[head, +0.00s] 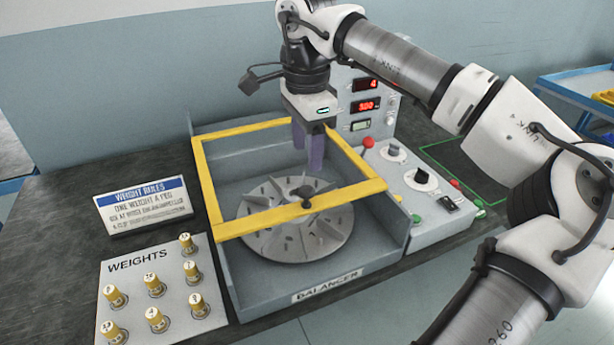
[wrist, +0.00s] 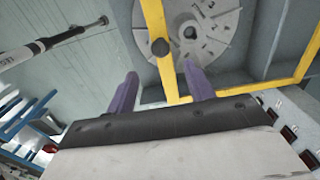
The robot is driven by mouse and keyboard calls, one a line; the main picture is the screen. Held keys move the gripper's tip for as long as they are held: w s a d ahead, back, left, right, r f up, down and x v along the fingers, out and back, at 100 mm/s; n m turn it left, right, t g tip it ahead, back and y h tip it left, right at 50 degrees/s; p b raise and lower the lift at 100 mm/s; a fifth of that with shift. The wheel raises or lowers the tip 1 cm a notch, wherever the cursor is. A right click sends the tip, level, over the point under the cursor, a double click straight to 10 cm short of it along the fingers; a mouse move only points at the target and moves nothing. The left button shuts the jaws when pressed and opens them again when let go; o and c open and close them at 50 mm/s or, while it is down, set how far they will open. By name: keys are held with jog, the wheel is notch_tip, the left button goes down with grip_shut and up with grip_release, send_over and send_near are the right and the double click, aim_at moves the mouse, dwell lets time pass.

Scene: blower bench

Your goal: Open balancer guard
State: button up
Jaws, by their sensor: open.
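The balancer guard (head: 205,185) is a yellow frame lying low and roughly level over the grey balancer box (head: 335,277). A slotted grey impeller disc (head: 275,235) lies inside the box beneath the frame. My gripper (head: 308,160) points down above the frame opening, with two purple fingers apart and nothing between them. In the wrist view my gripper (wrist: 162,85) has a yellow bar passing between its fingers in the picture; I see no contact with the knob.
A weights board (head: 135,268) with several brass weights and a weight rules sign (head: 145,205) stand at the left. A control panel (head: 425,190) with knobs and buttons is at the right, below red displays (head: 367,104). A blue cart (head: 575,85) stands at the far right.

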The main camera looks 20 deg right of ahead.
aim_at(306, 189)
notch_tip(306, 189, down, 8)
jog(key=shift+p, duration=0.5)
jog(key=shift+w, duration=0.1)
grip_shut()
